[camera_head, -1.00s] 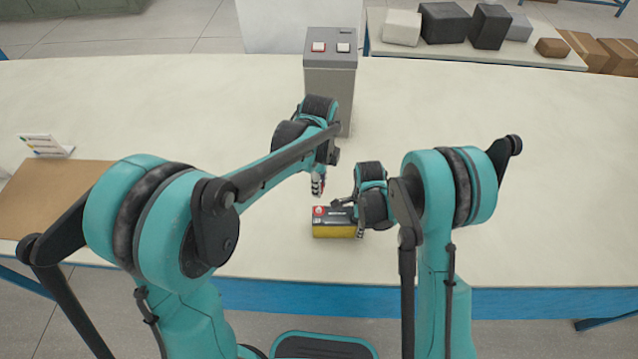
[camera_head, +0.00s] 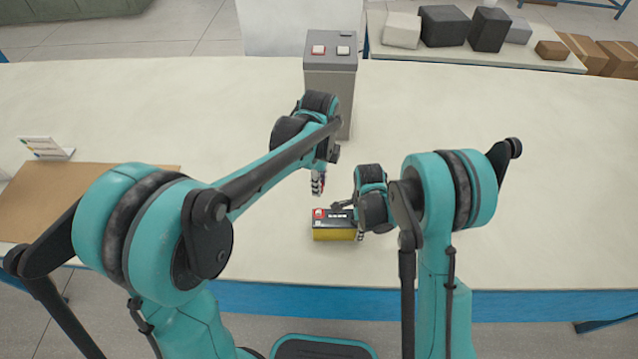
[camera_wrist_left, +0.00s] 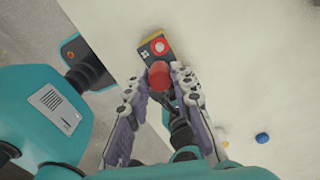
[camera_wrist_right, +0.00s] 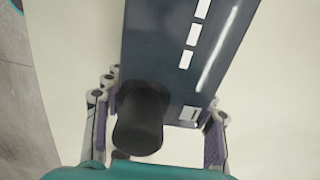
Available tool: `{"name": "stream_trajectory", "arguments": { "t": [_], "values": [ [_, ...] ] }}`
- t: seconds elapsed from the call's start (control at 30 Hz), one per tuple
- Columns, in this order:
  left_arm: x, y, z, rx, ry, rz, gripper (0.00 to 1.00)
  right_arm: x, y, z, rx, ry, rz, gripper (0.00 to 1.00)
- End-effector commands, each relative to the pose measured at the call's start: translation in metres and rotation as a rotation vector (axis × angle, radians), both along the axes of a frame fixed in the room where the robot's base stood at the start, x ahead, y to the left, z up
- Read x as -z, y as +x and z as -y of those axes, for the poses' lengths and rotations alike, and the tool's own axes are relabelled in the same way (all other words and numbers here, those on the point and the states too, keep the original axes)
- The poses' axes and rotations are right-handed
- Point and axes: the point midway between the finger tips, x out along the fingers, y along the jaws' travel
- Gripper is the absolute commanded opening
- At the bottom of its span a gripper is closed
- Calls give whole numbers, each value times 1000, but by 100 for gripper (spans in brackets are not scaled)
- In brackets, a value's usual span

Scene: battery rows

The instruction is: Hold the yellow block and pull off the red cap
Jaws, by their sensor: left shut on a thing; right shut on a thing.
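The yellow block (camera_head: 335,234) is a battery with yellow sides and a dark top, on the table near its front edge. My right gripper (camera_head: 352,222) is shut on it from the right; the right wrist view shows the dark top (camera_wrist_right: 180,60) and a black cap (camera_wrist_right: 140,120) between the fingers. My left gripper (camera_head: 318,184) is shut and points down above the block. In the left wrist view the red cap (camera_wrist_left: 160,75) is between its fingertips, seemingly apart from the block. A red patch with a pale round spot (camera_wrist_left: 159,47) shows on the block's top corner.
A grey box with two buttons (camera_head: 331,80) stands behind the grippers. A blue round thing (camera_wrist_left: 262,138) is on the table. The right side of the table (camera_head: 570,180) is clear.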

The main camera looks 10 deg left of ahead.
Motion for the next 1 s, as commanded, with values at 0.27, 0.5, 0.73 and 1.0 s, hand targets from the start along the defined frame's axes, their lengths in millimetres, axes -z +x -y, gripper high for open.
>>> {"name": "stream_trajectory", "arguments": {
  "t": [0.27,0.5,0.73,1.0],
  "values": [
    [-12,0,0,0,0,0,0,0,0,0,0,0,0,0],
    [-22,0,0,0,0,0,0,0,0,0,0,0,0,0],
    [-32,0,0,0,0,0,0,0,0,0,0,0,0,0],
    [-42,0,0,0,0,0,0,0,0,0,0,0,0,0]
  ]
}}
